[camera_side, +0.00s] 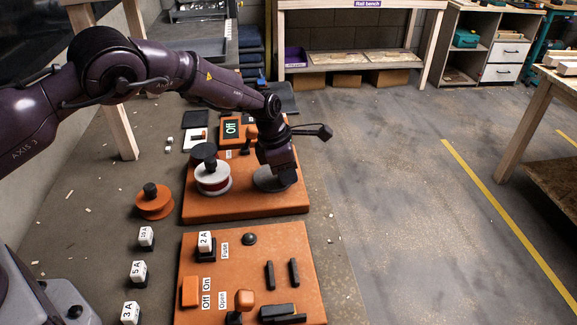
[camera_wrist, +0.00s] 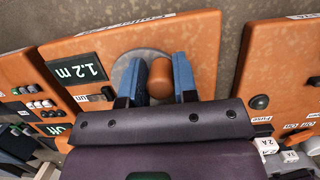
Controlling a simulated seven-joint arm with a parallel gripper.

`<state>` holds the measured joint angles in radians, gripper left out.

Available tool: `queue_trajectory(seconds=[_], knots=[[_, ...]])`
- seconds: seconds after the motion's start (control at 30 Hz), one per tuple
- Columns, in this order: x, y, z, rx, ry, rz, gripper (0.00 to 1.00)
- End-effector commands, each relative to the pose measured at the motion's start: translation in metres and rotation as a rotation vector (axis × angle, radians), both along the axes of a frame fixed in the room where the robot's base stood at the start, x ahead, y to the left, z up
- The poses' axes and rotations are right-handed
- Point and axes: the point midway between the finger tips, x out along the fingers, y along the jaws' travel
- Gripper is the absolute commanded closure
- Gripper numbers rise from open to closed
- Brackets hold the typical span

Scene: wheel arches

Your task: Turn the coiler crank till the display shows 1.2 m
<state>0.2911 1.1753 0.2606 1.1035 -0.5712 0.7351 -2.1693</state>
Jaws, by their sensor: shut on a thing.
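The coiler is an orange panel (camera_side: 240,208) in the middle of the bench; it also shows in the wrist view (camera_wrist: 205,40). Its dark display (camera_wrist: 76,70) reads 1.2 m in the wrist view. The grey crank disc (camera_side: 268,183) lies below my gripper, and its rim shows in the wrist view (camera_wrist: 118,68). My gripper (camera_wrist: 162,72) is shut on the orange crank knob (camera_wrist: 162,76), with one blue finger on each side of it. In the side view my wrist hides the knob and fingers.
A second orange panel (camera_side: 290,245) with switches and a 2 A fuse lies in front. Another panel behind has a display (camera_side: 231,128) reading Off. An orange spool (camera_side: 154,203) and loose fuses (camera_side: 138,272) lie to the left. The floor to the right is clear.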

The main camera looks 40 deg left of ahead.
Motion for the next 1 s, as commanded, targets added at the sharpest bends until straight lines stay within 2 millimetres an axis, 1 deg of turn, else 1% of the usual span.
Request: queue_trajectory(seconds=[0.03,0.2,0.43,0.6,0.73,0.77,0.8,0.87,1.0], knots=[[-0.004,-0.0059,0.0019,-0.009,0.001,-0.006,0.82],[-0.0119,-0.0058,0.0015,-0.01,0.001,-0.006,0.82],[-0.0127,-0.0066,0.0007,-0.011,0.004,-0.008,0.82],[-0.0085,-0.0085,0.0004,-0.011,0.004,-0.008,0.82],[-0.0088,-0.0085,0.0002,-0.011,0.005,-0.008,0.82],[-0.0089,-0.0084,0.0001,-0.011,0.005,-0.008,0.68],[-0.0088,-0.0081,0.0,-0.011,0.005,-0.007,0.59],[-0.0087,-0.0071,0.0,-0.009,0.005,-0.007,0.47],[-0.0083,-0.005,-0.0002,-0.006,0.004,-0.004,0.47]])
